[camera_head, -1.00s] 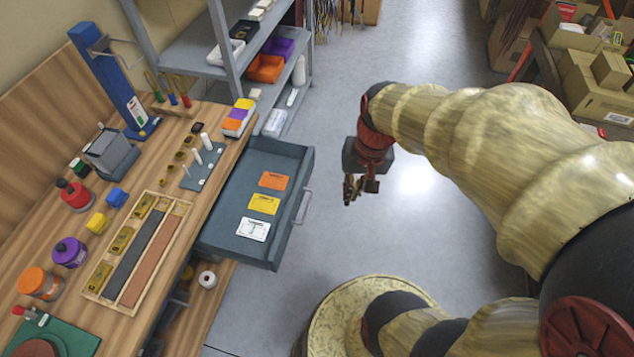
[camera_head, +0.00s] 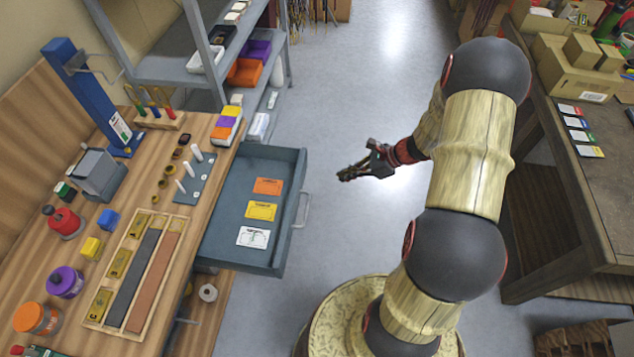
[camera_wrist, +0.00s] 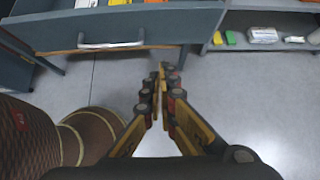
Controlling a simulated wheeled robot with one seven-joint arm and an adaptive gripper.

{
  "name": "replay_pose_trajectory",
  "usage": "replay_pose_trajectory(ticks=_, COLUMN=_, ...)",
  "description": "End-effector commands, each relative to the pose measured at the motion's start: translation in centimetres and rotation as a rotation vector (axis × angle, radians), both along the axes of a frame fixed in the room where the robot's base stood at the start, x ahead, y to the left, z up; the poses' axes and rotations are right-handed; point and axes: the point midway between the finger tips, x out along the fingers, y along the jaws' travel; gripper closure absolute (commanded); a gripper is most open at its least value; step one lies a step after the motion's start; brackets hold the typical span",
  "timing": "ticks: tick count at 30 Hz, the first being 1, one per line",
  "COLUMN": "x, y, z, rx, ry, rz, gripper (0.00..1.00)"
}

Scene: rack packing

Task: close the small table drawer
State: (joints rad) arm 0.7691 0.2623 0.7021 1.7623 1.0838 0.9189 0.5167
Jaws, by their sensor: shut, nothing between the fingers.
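The grey drawer (camera_head: 222,240) is pulled well out from the wooden table at the left. It holds an orange card (camera_head: 267,186), a yellow card (camera_head: 261,211) and a white card (camera_head: 252,237). Its pale bar handle (camera_head: 302,211) is on the front panel, facing right. In the wrist view the drawer front (camera_wrist: 185,22) and the handle (camera_wrist: 110,45) are near the top left. My gripper (camera_head: 345,176) is shut and empty, to the right of the drawer and apart from the handle. The fingertips also show in the wrist view (camera_wrist: 162,72).
The table (camera_head: 185,222) carries jars, blocks and a long wooden tray (camera_head: 92,318). A grey shelf unit (camera_head: 207,79) stands behind the drawer. A dark workbench (camera_head: 565,190) with boxes is at the right.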

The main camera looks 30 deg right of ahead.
Motion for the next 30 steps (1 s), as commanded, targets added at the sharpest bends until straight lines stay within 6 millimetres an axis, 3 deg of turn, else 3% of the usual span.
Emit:
replay_pose_trajectory(ticks=5, x=0.5, y=0.9, z=-1.1, rx=0.004, ry=0.009, rz=-0.003, gripper=1.0)
replay_pose_trajectory(ticks=19, x=4.1, y=6.0, z=-7.5, rx=0.003, ry=0.009, rz=0.001, gripper=1.0)
replay_pose_trajectory(ticks=30, x=6.3, y=8.9, z=-7.1, rx=0.001, ry=0.007, rz=-0.001, gripper=1.0)
